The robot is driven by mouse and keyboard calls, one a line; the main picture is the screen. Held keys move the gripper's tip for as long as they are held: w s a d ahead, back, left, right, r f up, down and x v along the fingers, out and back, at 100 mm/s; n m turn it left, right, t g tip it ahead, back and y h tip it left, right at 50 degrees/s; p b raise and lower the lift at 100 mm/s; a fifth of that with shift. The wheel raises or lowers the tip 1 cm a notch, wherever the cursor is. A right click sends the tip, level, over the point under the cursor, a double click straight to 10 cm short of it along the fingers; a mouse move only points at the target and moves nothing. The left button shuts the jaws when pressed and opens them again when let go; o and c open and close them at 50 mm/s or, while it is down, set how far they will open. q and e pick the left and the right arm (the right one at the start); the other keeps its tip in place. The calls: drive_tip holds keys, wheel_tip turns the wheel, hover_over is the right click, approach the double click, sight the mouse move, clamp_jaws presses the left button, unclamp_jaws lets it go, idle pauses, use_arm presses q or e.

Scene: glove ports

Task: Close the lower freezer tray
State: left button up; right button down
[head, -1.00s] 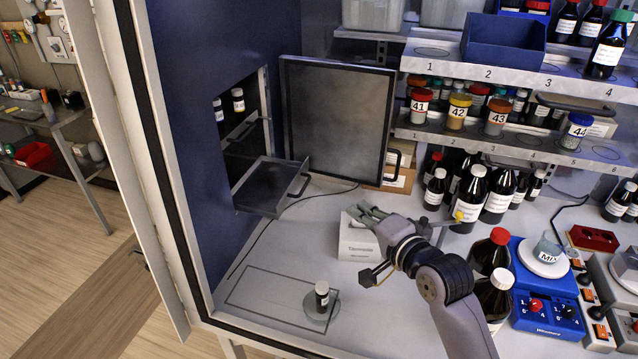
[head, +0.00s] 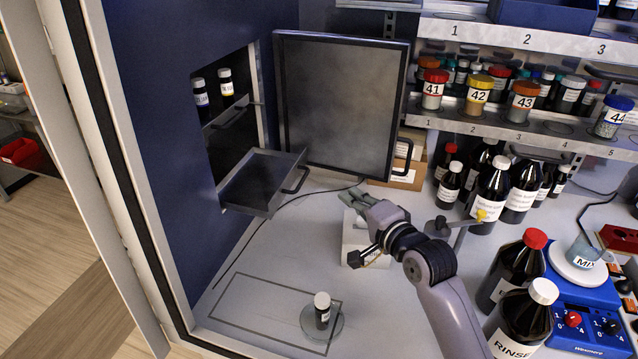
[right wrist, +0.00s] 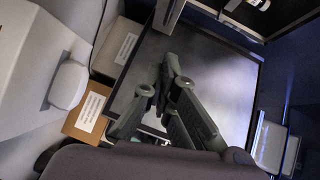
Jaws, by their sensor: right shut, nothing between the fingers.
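The lower freezer tray (head: 252,180) is a dark, shallow tray pulled out of the opening in the blue wall, with a black handle (head: 296,180) on its right end. The freezer door (head: 340,105) stands swung open behind it. My right gripper (head: 350,194) is shut and empty, to the right of the tray handle and apart from it, in front of a white box. In the right wrist view the gripper (right wrist: 170,70) shows with its fingers together, the grey door panel behind. My left gripper is not in view.
A small vial (head: 322,310) stands on a round dish inside a marked rectangle. An upper tray with two vials (head: 227,88) is inside the freezer. A white box (head: 358,235) is under my right gripper. Dark bottles (head: 518,268) crowd the right side. The counter below the tray is clear.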

drive_tip(key=w+a+f+p, duration=0.2)
drive_tip(key=w+a+p, duration=0.1)
drive_tip(key=w+a, duration=0.4)
drive_tip(key=shift+w, duration=0.4)
drive_tip(key=shift+a, duration=0.1)
